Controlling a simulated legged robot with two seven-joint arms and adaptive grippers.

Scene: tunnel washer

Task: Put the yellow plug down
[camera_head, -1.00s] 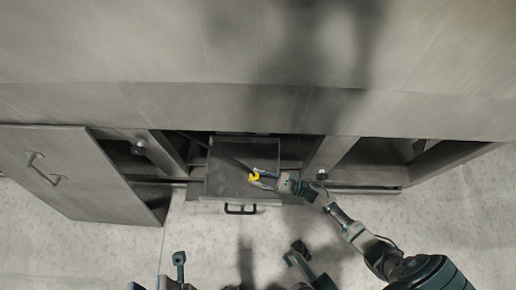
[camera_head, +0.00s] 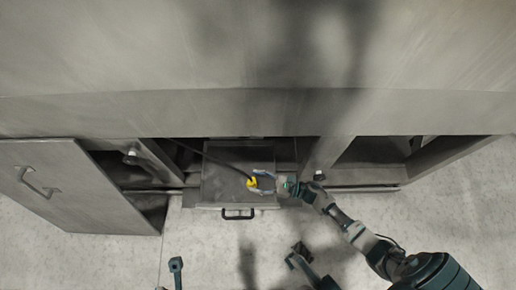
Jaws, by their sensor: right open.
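The yellow plug (camera_head: 252,184) is at the end of a dark cable (camera_head: 212,158), over the grey drawer (camera_head: 222,191) that sticks out from the machine. It appears to rest on the drawer's surface, though I cannot tell its exact height. My right gripper (camera_head: 262,181) is open, with its fingers spread around the plug from the right. My left gripper is not in view.
The drawer has a dark handle (camera_head: 238,215) at its front. A grey door panel (camera_head: 68,188) with a handle stands open at the left. Dark open bays lie on both sides of the drawer. The pale floor (camera_head: 210,250) in front is partly clear.

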